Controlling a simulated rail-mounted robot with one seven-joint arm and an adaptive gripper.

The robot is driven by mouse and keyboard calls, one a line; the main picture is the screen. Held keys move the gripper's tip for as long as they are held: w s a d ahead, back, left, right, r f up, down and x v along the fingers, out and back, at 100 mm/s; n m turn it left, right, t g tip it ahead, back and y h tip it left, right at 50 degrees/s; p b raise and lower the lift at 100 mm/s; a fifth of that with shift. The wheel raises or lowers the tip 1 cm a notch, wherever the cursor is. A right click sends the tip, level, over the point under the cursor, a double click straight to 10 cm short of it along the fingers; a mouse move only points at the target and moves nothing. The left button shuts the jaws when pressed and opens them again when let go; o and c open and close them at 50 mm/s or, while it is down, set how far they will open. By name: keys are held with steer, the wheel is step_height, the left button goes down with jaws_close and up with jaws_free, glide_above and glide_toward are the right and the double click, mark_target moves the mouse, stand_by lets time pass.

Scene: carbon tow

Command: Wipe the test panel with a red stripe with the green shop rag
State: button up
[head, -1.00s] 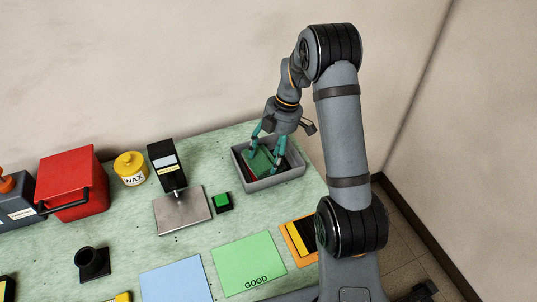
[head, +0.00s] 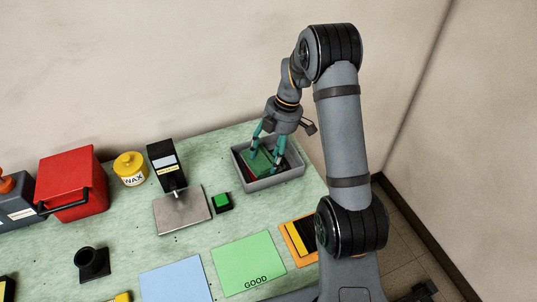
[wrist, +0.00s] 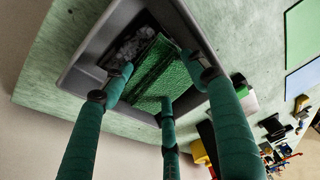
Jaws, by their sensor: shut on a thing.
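My gripper (head: 266,162) reaches down into a grey bin (head: 281,183) at the back right of the table. Its teal fingers are shut on a green shop rag (head: 260,161), which is still down inside the bin. In the wrist view the rag (wrist: 172,76) shows textured and green between the fingertips, partly hidden by them. A red edge shows beside the rag in the head view; I cannot tell what it belongs to. I cannot make out a test panel with a red stripe in either view.
A metal plate (head: 183,212) with a black stand (head: 163,158) and a green button (head: 222,202) are left of the bin. A green "GOOD" mat (head: 249,262), a blue mat (head: 176,280) and an orange-framed striped item (head: 297,238) lie in front. A red box (head: 72,185) stands left.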

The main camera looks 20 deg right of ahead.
mark_target(280, 166)
steer(key=shift+s+d, duration=0.2)
steer(key=shift+d, duration=0.75)
steer(key=shift+s+d, duration=0.15)
steer(key=shift+d, duration=0.8)
steer(key=shift+c, duration=1)
steer(key=shift+s+d+r, duration=0.15)
steer(key=shift+s+d, duration=0.05)
steer(key=shift+d, duration=0.1)
jaws_close()
steer(key=shift+s+a+b, duration=0.3)
steer(key=shift+a+b, duration=0.3)
steer(key=shift+a, duration=0.25)
steer(key=shift+s+r, duration=0.15)
steer(key=shift+s, duration=0.15)
steer(key=shift+s+a+b, duration=0.5)
steer(key=shift+a+b, duration=0.15)
steer(key=shift+b, duration=0.2)
steer(key=shift+s+a+r, duration=0.1)
steer(key=shift+s, duration=0.05)
